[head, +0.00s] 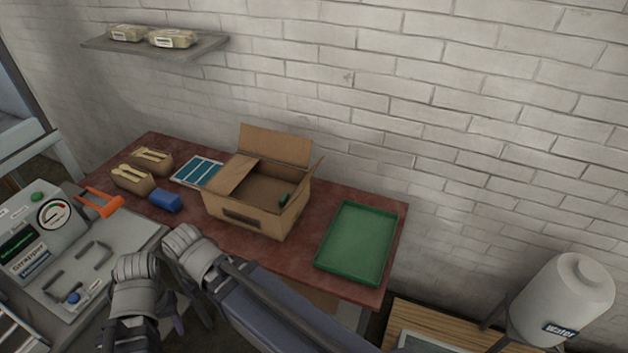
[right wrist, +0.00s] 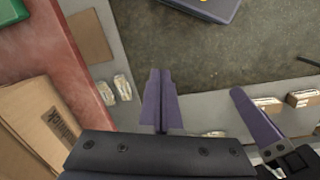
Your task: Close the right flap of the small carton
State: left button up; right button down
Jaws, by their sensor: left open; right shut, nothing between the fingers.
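The small brown carton (head: 243,218) stands on the red table in the head view. Its right flap (head: 304,184) stands up, leaning slightly outward. The back flap (head: 274,145) is also up, and the left flap (head: 236,175) lies inward over the opening. A small dark green item (head: 283,200) shows inside. A cardboard surface with a printed label, likely the carton (right wrist: 30,122), shows at the left of the right wrist view. My right gripper (right wrist: 160,78) is shut and empty, apart from the carton. My left gripper (head: 178,321) is open at the lower left, away from the carton.
A green tray (head: 358,242) lies right of the carton. A grey machine (head: 40,240) stands farther left. A brick wall rises behind the table (head: 388,290).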

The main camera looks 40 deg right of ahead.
jog(key=w+d+m+t+y+b, duration=0.2)
jog(key=w+d+m+y+b, duration=0.15)
jog(key=d+m, duration=0.6)
jog(key=w+d+m+t+y+b, duration=0.25)
jog(key=w+d+m+y, duration=0.25)
jog(key=d+m, duration=0.5)
jog(key=s+d+r+m+t+b, duration=0.2)
jog(key=d+m+t, duration=0.15)
jog(key=d, duration=0.55)
jog(key=s+d+r+m+t+b, duration=0.1)
jog(key=s+d+r+m+t, duration=0.15)
jog(key=d+m, duration=0.45)
jog(key=s+d+r+m+t+b, duration=0.2)
jog(key=s+d+m+t, duration=0.1)
jog(key=d, duration=0.8)
jog(key=b, duration=0.2)
send_near(303, 184)
notch_tip(303, 184, down, 4)
jog(key=w, duration=0.2)
jog(key=shift+w+a+r+p, duration=0.35)
jog(key=shift+w+r+p, duration=0.25)
jog(key=shift+w, duration=0.15)
jog(key=shift+w+a+r+p, duration=0.35)
jog(key=shift+w+r+p, duration=0.3)
jog(key=shift+w, duration=0.1)
